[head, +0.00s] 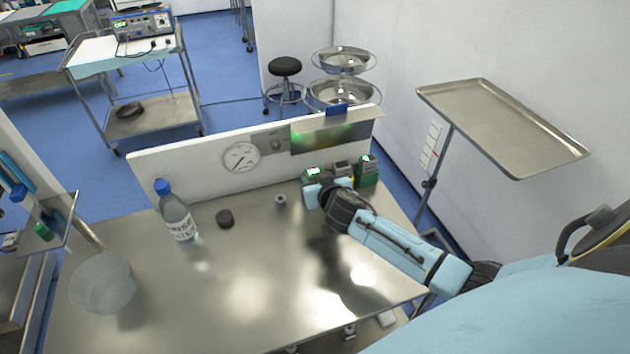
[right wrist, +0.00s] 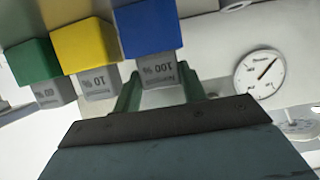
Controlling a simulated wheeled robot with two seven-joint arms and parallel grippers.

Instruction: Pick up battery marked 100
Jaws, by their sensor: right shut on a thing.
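In the right wrist view the battery marked 100 % (right wrist: 150,30) has a blue body and a grey label end, seen upside down. My right gripper (right wrist: 158,84) is shut on its grey label end, one green finger on each side. A yellow battery marked 10 % (right wrist: 84,45) and a green battery (right wrist: 34,62), whose number seems to read 60 %, stand beside it. In the head view my right gripper (head: 318,192) is at the back right of the steel table and hides the blue battery. My left gripper is not in view.
The steel table (head: 225,290) bears a water bottle (head: 177,215), a black puck (head: 224,218), a small metal ring (head: 280,200) and a translucent bowl (head: 102,283). A white panel with a gauge (head: 241,157) closes the back. The table's middle is clear.

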